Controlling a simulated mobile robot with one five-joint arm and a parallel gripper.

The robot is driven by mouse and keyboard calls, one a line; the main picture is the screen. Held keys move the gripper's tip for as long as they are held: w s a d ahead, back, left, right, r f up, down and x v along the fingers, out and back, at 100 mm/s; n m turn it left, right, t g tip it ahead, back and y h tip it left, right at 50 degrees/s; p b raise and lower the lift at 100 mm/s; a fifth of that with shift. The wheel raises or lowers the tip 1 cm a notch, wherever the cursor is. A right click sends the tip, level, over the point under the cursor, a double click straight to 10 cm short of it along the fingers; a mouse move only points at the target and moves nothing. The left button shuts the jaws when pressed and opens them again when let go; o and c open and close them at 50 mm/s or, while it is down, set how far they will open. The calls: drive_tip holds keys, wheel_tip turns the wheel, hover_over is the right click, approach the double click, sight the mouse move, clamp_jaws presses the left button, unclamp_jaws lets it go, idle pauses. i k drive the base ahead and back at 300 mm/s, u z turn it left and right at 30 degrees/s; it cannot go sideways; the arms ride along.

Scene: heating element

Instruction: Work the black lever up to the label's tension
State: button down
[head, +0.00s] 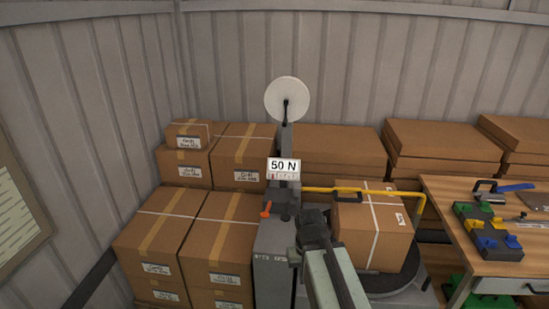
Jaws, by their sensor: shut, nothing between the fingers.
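A grey machine (275,262) stands in the middle of the head view, with a dark top section. A white label reading "50 N" (283,165) sits above it, with a small marked scale along the label's lower part. A small dark piece (286,211) sticks out beside an orange-tipped knob (266,209); I cannot tell for sure whether it is the black lever. My gripper (313,217) is at the machine's right side, just right of that dark piece. It is shut and empty. I cannot tell whether it touches the machine.
A yellow bar (365,191) runs right from the machine above a strapped carton (370,230) on a dark round platform (385,282). Stacked cartons (230,235) crowd the left. A wooden workbench (500,262) with tools stands right. A white disc (287,99) rises above the machine.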

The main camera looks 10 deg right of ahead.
sight(286, 217)
drive_tip(key=z, duration=0.05)
drive_tip(key=i, duration=0.85)
